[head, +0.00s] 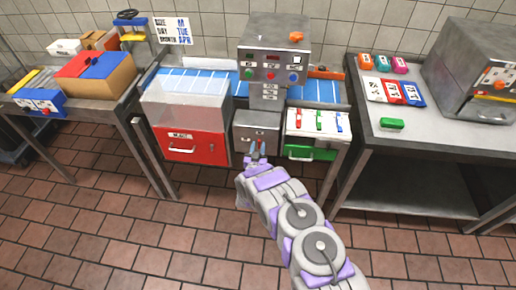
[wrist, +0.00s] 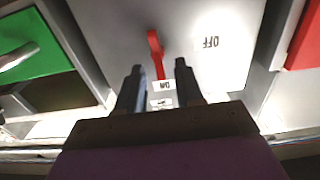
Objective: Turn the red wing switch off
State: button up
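The red wing switch (wrist: 155,46) shows in the wrist view on a pale grey panel (wrist: 110,30). Its thin lower end points at the ON label (wrist: 165,85); the OFF label (wrist: 211,42) is to its right. My gripper (wrist: 159,67) is open, with one dark finger on each side of the switch's lower end in the picture. I cannot tell whether a finger touches it. In the head view my gripper (head: 256,150) is in front of the grey box (head: 256,128) under the machine and mostly hides the switch.
A red drawer (head: 190,148) is left of the grey box, and a green drawer (head: 312,153) is right of it. Above it stands the grey control machine (head: 272,50) over a blue conveyor (head: 318,90). A side table (head: 450,135) is at the right. The tiled floor in front is clear.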

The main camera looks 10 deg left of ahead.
jog(key=shift+w, duration=0.35)
grip_shut()
dwell(0.3)
